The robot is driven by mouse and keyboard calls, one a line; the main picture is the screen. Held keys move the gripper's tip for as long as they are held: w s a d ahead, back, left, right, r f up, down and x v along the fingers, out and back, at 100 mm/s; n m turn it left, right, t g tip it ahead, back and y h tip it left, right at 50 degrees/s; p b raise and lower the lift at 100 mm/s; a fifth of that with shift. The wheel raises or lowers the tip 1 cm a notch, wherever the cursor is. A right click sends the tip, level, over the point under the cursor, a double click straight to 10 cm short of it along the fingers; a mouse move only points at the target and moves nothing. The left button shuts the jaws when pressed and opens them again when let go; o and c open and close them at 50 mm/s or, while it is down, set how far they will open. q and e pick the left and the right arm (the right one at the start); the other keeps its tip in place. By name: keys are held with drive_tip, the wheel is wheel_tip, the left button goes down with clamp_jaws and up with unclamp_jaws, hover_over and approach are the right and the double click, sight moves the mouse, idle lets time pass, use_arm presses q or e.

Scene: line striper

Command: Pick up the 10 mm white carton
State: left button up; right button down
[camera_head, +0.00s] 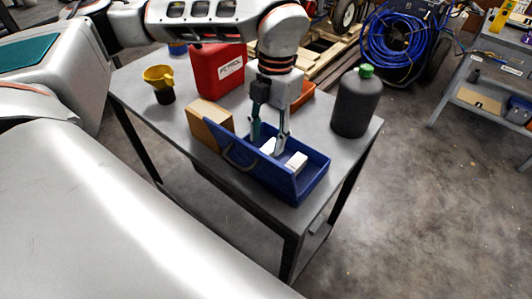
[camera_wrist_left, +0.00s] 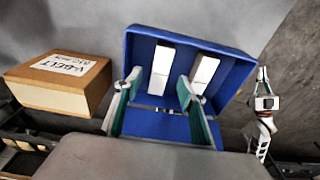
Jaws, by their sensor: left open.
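Two white cartons lie in the blue case (camera_head: 318,180); no 10 mm mark can be read on either. In the head view one carton (camera_head: 268,146) shows partly behind my left gripper (camera_head: 268,146), the other (camera_head: 297,161) to its right. In the wrist view they are the left carton (camera_wrist_left: 160,70) and the right carton (camera_wrist_left: 205,72). My left gripper (camera_wrist_left: 158,98) is open, pointing down into the case. The left carton shows in the gap between its fingers; the right finger overlaps the right carton's lower edge. Apparently my right gripper (camera_wrist_left: 264,105) shows at the right; its opening is unclear.
A red petrol can (camera_head: 217,70), a yellow funnel (camera_head: 159,76) and a dark bottle (camera_head: 356,103) stand on the grey table (camera_head: 185,140). The table's front left is clear.

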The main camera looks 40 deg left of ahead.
use_arm(q)
drive_tip(key=shift+s+f, duration=0.2)
drive_tip(key=shift+f, duration=1.25)
clamp_jaws()
drive_tip(key=shift+r, duration=0.1)
